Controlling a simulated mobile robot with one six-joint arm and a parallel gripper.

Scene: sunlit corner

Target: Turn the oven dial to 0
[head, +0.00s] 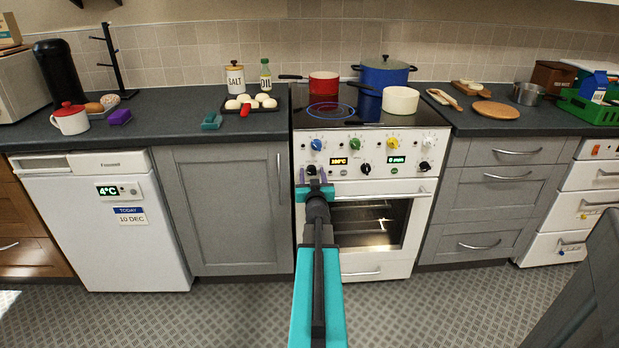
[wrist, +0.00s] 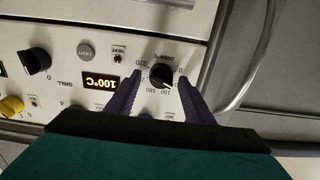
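The oven dial (wrist: 162,74) is a small black knob with a printed temperature scale around it, seen upside down in the wrist view. In the head view the dial (head: 311,170) is the left black knob on the white oven's (head: 368,192) front panel. The display (wrist: 100,82) beside it appears to read 100°C. My gripper (wrist: 160,80) is open, with one purple finger on either side of the dial; I cannot tell whether they touch it. In the head view my gripper (head: 312,174) is in front of the panel. The dial's exact setting is unclear.
Another black knob (wrist: 34,60), the light button (wrist: 86,51) and a small switch are near the dial on the panel. The oven door handle (head: 383,196) runs below. Pots, including a red pan (head: 323,83), stand on the hob above. The floor in front is clear.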

